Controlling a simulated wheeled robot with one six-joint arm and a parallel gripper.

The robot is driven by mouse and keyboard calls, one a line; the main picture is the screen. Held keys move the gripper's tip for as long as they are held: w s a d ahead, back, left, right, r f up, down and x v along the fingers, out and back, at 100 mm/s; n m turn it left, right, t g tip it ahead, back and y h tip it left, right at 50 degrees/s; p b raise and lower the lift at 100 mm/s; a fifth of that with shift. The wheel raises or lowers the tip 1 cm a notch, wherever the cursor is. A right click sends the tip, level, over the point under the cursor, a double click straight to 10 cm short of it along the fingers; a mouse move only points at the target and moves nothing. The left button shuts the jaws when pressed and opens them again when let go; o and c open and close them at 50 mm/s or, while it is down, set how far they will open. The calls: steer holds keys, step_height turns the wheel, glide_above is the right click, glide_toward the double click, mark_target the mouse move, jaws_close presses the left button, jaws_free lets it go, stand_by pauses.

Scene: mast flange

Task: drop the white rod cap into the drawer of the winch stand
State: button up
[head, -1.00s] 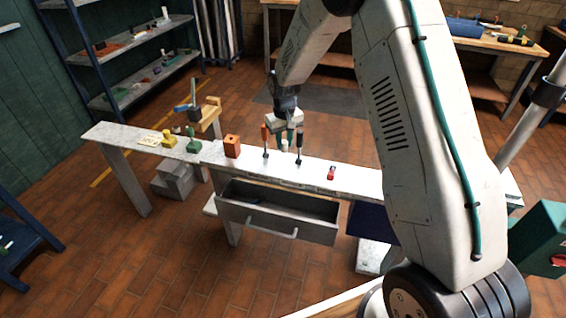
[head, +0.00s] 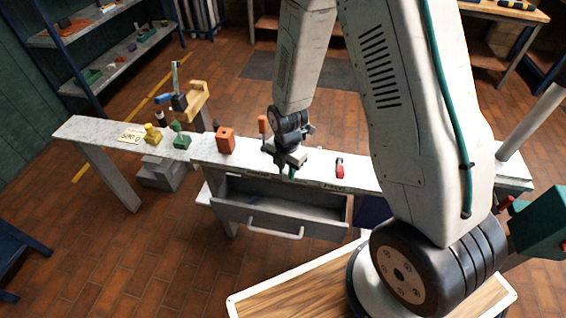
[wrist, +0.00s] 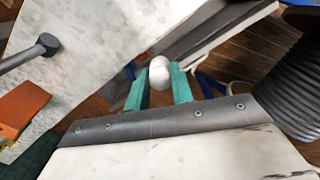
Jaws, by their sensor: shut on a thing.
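The white rod cap (wrist: 159,68) is between the green fingertips of my gripper (wrist: 158,88) in the wrist view, and the gripper is shut on it.
An orange-handled rod (head: 263,126) stands close behind my gripper. An orange block (head: 226,141), a green piece (head: 181,137) and a yellow piece (head: 152,135) stand to the left on the bench. A red item (head: 340,168) lies to the right. The floor before the drawer is clear.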

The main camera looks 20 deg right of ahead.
steer(key=shift+s+f, duration=0.1)
steer(key=shift+f, duration=2.95)
steer(key=o, duration=1)
steer(key=shift+o, duration=0.2)
steer(key=shift+r, duration=3.9)
